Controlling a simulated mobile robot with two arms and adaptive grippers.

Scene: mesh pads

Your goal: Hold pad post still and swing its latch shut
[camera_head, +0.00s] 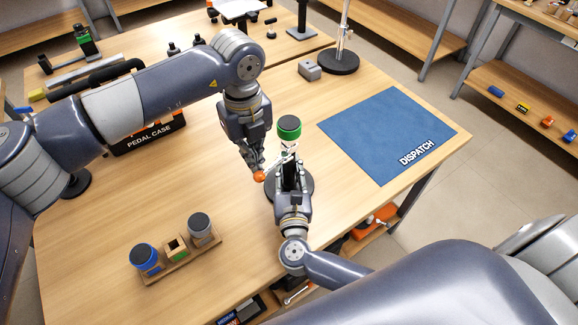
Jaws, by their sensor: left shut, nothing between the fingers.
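The pad post (289,128) stands upright near the middle of the table, with a dark round top, a green band and a pale stem. Its dark round base (304,188) shows partly behind my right gripper. A pale bar runs from the stem to an orange knob (259,176), which looks like the latch's end. My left gripper (257,166) points down with its fingers shut and empty, close by the knob; I cannot tell whether they touch. My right gripper (291,174) is at the post's lower stem. Its fingers are mostly hidden, so its grip is unclear.
A blue DISPATCH mat (380,130) lies to the right. A PEDAL CASE box (150,137) is behind my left arm. A grey block (309,70) and a black-based stand (339,63) are at the back.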

